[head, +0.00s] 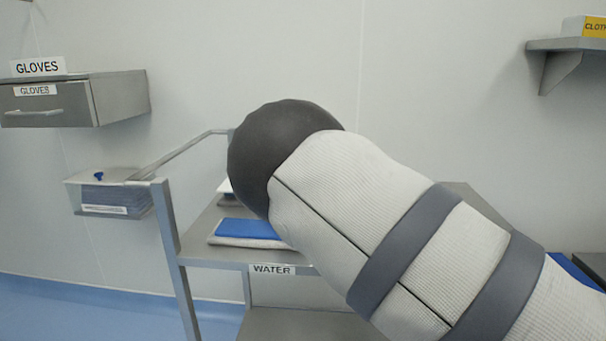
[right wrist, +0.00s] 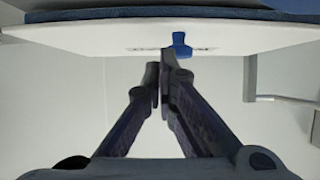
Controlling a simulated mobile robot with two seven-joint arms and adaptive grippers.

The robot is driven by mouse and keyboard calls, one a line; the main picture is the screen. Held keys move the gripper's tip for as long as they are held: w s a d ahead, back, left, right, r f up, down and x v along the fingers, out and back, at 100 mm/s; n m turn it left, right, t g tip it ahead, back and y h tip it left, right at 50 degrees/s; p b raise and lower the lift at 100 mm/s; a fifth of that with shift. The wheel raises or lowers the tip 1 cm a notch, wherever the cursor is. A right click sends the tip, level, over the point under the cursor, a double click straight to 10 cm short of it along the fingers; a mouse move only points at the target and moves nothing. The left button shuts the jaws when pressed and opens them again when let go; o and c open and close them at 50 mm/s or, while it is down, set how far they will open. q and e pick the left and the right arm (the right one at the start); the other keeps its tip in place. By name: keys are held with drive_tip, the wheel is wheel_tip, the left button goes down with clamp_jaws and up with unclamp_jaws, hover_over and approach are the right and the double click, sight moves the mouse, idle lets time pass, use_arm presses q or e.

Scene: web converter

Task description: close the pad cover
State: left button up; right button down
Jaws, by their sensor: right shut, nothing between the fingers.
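In the head view, a pad box (head: 76,193) with a stack of blue pads inside stands at the left. A pale cover with a blue knob (head: 99,176) is at its top; whether it lies fully closed is hard to tell. In the right wrist view, a white panel (right wrist: 80,38) with a blue tab (right wrist: 181,45) spans the top, with a dark blue layer above it. My right gripper (right wrist: 162,70) is shut and empty, its fingertips just below the tab; I cannot tell if they touch it. My right arm hides this gripper in the head view. My left gripper is not in view.
A grey cart (head: 170,235) with a raised rail stands by the box, holding a blue pad (head: 245,229) above a WATER label. A GLOVES drawer (head: 70,100) is on the wall above the box. My right arm covers the centre and right.

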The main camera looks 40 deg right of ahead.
drive_tip(key=f, duration=0.1)
drive_tip(key=s+f, duration=0.1)
drive_tip(key=shift+f, duration=0.4)
drive_tip(key=shift+w+f, duration=0.15)
drive_tip(key=shift+w+r, duration=0.1)
drive_tip(key=shift+r, duration=0.1)
wheel_tip(320, 180, up, 9)
